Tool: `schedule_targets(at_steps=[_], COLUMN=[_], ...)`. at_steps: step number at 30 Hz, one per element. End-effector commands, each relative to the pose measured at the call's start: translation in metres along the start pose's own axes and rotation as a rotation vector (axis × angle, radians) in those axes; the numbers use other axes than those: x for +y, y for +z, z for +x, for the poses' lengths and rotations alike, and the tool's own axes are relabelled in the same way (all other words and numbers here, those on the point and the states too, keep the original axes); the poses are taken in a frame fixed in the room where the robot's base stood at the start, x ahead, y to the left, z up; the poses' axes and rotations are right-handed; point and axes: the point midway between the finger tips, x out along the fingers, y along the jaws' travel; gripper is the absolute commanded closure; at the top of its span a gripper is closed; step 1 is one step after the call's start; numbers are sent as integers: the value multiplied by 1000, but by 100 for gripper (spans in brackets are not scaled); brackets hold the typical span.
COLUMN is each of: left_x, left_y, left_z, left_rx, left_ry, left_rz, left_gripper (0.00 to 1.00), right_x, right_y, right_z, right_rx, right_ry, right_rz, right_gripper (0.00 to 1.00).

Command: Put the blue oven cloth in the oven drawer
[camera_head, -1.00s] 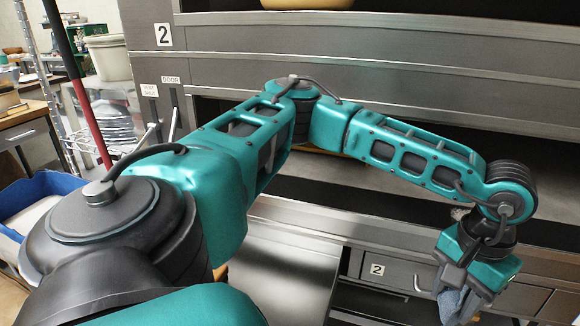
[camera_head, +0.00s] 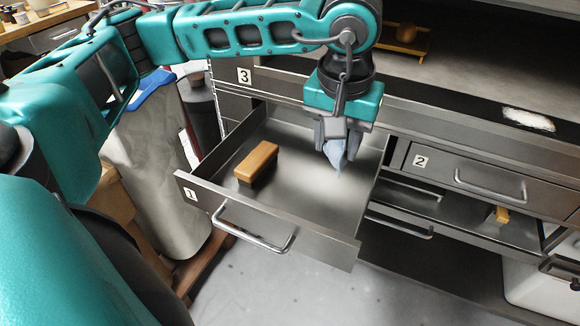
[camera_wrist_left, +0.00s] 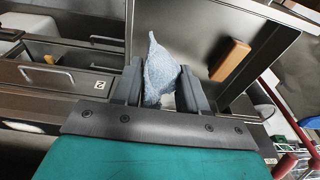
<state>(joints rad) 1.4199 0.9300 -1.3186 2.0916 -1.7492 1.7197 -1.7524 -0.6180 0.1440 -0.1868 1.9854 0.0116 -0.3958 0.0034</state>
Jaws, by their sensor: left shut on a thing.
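My left gripper (camera_head: 338,142) is shut on the blue oven cloth (camera_head: 337,156), which hangs bunched from its fingers. In the left wrist view the cloth (camera_wrist_left: 160,68) sticks out between the two fingers (camera_wrist_left: 160,84). In the head view the gripper and cloth are over the back right part of an open drawer labelled 1 (camera_head: 268,228). I cannot tell whether the cloth's tip touches the drawer floor. A wooden-backed brush or block (camera_head: 257,162) lies in the drawer's left part. My right gripper is not in view.
A shut drawer labelled 2 (camera_head: 470,180) is to the right. Below it is an open lower compartment with a small yellow-orange object (camera_head: 502,215). A pale sack or bin (camera_head: 155,165) stands left of the open drawer. The grey floor (camera_head: 300,295) in front is clear.

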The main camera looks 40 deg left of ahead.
Motion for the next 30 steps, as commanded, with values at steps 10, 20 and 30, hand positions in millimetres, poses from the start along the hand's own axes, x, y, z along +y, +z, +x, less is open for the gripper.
schedule_targets(at_steps=[10,20,30], left_x=[-42,-45,-43], left_y=[-2,10,22], left_z=[-17,47,123], left_rx=[116,117,120], left_ry=[-73,-84,-81], left_rz=[-276,-295,-293], left_gripper=[98,98,98], right_x=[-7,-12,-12], right_y=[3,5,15], right_z=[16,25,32], right_rx=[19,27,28], right_ry=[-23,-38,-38], right_rz=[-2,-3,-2], right_gripper=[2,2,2])
